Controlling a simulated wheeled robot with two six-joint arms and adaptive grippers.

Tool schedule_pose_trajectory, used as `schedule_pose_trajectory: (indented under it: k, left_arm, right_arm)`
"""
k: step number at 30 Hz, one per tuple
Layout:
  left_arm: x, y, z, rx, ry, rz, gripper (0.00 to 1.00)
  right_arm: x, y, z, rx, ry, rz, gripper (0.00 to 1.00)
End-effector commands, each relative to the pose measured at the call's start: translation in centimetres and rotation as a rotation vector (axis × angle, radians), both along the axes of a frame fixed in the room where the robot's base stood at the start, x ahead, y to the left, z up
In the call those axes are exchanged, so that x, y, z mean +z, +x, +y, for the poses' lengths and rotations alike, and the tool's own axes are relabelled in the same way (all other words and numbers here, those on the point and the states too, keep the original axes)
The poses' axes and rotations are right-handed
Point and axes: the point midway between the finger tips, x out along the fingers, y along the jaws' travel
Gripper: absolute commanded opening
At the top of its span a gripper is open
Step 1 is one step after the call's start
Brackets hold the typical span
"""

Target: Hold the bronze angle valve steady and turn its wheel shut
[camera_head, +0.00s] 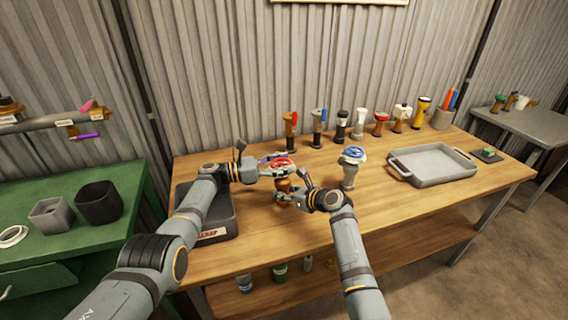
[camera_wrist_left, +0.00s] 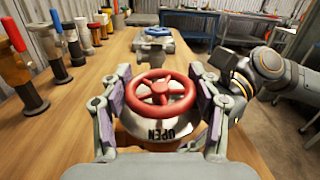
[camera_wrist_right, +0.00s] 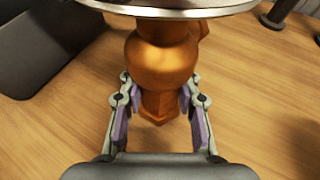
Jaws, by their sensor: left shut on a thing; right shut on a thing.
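The bronze angle valve (camera_head: 283,186) stands upright near the front middle of the wooden bench; its orange-brown body (camera_wrist_right: 160,62) fills the right wrist view. Its red wheel (camera_wrist_left: 160,93) sits on top, above a pale disc (camera_wrist_left: 165,131) marked OPEN. My left gripper (camera_wrist_left: 160,80) is shut on the red wheel, with a finger on either side. My right gripper (camera_wrist_right: 158,92) is shut on the lower valve body, below the disc. The disc hides the wheel in the right wrist view.
A grey valve with a blue wheel (camera_head: 353,154) stands just right. A dark bin (camera_head: 215,222) is at left, a grey tray (camera_head: 433,168) at right. Several valves and torch-like items line the back. The bench between the blue-wheeled valve and the front edge is clear.

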Motion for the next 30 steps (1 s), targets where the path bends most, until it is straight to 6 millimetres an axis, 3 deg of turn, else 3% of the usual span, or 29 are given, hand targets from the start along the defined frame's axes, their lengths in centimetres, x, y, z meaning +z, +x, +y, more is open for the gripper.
schedule_pose_trajectory:
  k: [2,3,8,20,23,30]
  left_arm:
    - [-0.2,0.0,0.2,0.004,0.004,0.003,0.31]
    - [-0.2,0.0,0.2,0.004,0.004,0.003,0.65]
    - [-0.2,0.0,0.1,0.003,0.002,0.003,0.86]
    - [-0.2,-0.1,0.6,0.002,0.001,0.002,0.86]
    - [-0.3,-0.5,2.0,0.003,0.001,0.001,0.86]
    - [-0.4,-2.0,7.7,0.004,0.003,0.002,0.86]
  right_arm:
    - [0.1,0.1,-0.1,-0.002,-0.001,-0.002,0.0]
    - [0.1,0.1,-0.1,-0.002,-0.001,-0.002,0.0]
    - [0.1,0.1,-0.1,-0.002,-0.001,-0.002,0.0]
    - [0.0,0.1,-0.1,-0.002,-0.001,-0.002,0.0]
    - [0.0,0.1,-0.1,-0.001,0.0,-0.002,0.0]
    - [0.0,0.1,-0.1,-0.001,-0.001,-0.001,0.0]
